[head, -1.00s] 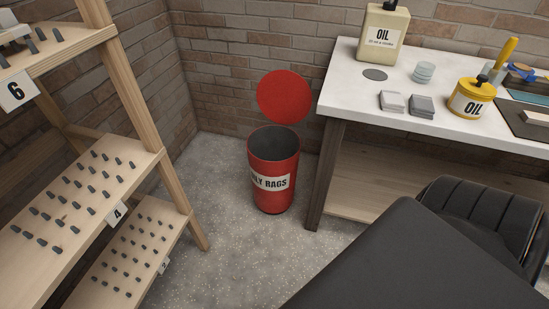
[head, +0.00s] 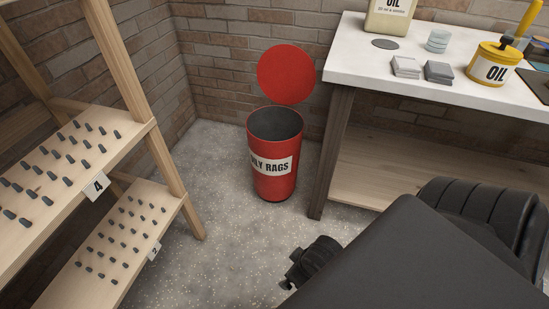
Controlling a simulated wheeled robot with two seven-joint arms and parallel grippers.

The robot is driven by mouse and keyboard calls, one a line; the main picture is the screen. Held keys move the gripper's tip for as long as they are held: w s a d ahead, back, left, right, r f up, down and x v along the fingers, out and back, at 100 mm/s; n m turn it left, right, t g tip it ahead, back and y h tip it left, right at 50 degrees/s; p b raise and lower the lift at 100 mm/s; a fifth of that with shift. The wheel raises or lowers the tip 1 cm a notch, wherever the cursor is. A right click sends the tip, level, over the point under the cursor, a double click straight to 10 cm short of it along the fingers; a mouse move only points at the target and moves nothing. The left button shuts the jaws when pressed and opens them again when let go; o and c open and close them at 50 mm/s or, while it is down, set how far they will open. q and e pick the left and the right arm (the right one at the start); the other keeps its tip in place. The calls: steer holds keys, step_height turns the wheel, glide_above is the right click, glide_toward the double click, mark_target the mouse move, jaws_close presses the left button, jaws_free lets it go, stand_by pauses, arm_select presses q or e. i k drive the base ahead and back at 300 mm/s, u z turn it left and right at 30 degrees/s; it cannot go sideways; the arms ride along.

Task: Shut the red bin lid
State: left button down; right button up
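The red bin (head: 272,178) stands upright on the floor in the corner, with a white label reading "OILY RAGS" partly in view. Its round red lid (head: 286,73) is raised, tilted up behind the rim near the wall. The bin's mouth is open and its dark inside shows.
A white-topped workbench (head: 350,62) stands right of the bin, with a yellow oil can (head: 492,65) and stacked pads on it. A wooden shelf rack (head: 165,165) with rows of small dark pegs stands at left. Speckled floor (head: 212,245) is clear before the bin.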

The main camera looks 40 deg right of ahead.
mark_target(286, 73)
steer(key=z, duration=1.2)
